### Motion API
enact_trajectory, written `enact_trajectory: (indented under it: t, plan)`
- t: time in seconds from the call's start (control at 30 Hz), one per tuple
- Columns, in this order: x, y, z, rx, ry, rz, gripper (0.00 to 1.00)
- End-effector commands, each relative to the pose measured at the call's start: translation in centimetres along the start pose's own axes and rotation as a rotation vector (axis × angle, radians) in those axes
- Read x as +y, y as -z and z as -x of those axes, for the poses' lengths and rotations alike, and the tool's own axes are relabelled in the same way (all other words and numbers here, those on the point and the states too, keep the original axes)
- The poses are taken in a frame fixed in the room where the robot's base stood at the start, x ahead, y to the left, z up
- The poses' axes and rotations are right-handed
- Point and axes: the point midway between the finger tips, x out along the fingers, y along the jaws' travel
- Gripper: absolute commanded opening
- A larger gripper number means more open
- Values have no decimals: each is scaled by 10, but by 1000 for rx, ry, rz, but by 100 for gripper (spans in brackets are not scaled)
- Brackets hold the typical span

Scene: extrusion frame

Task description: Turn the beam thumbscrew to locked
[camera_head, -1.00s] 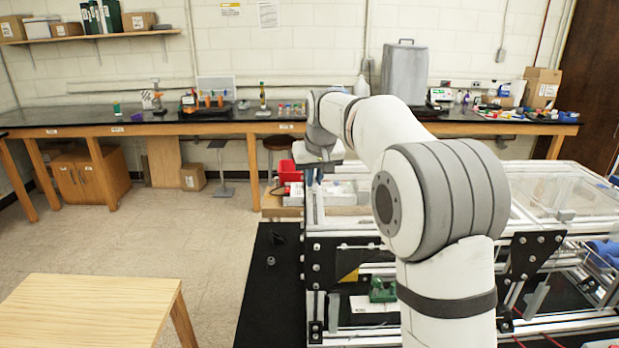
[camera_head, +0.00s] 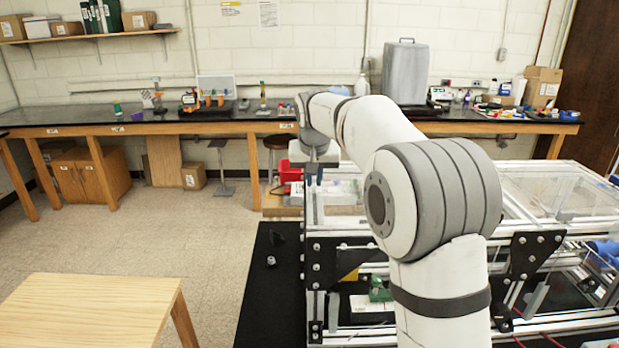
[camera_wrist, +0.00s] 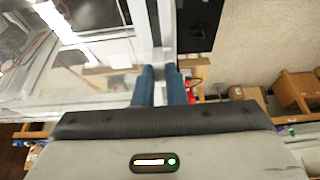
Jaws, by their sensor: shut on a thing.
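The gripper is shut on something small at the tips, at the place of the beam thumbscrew. The fingers hide the thumbscrew, so its angle and locked mark cannot be read.
Clear panels (camera_head: 565,195) cover the frame's right part. Black bracket plates (camera_head: 530,252) and a green part (camera_head: 379,289) are lower on it. A wooden table (camera_head: 95,305) stands at the front left. Open floor (camera_head: 180,235) lies left of the frame. A long bench (camera_head: 150,127) lines the wall.

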Motion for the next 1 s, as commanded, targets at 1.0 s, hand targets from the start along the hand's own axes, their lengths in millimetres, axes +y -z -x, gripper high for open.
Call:
enact_trajectory:
  t: [1.0]
  plan:
    - [0,0,66,-2,0,1,33]
